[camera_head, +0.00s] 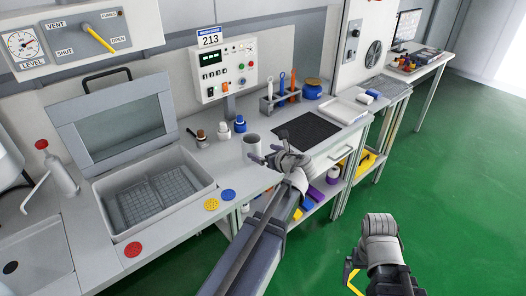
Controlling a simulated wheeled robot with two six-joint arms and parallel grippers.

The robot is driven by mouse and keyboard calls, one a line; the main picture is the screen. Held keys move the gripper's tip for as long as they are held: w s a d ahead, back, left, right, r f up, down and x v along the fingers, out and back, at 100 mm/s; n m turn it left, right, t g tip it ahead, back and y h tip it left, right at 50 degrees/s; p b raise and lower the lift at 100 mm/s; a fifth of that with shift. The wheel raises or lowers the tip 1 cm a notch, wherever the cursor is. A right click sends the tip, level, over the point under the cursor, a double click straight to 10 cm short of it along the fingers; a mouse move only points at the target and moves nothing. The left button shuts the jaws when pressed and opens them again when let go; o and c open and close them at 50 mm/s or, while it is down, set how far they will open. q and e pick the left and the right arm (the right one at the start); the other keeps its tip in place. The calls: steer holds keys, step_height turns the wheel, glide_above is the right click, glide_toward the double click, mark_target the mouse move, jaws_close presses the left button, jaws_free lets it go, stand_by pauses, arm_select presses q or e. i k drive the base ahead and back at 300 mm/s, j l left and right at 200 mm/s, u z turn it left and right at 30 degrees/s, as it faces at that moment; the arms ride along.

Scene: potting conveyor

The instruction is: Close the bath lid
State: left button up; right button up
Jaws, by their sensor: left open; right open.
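The bath (122,223) is a grey rectangular basin set in the bench at the left, with a wire basket (152,201) inside. Its bath lid (72,144) stands raised and open at the back of the basin. The lid is a grey frame with a window and has a dark handle (107,74) on its top edge. My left gripper (270,156) is open and empty over the bench, well to the right of the bath and beside a grey cup. My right gripper (352,270) is low at the right, over the green floor, away from the bench; its fingers are partly hidden.
A squeeze bottle (61,171) stands left of the bath.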

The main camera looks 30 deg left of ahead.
mark_target(62, 114)
steer(key=u, duration=2.05)
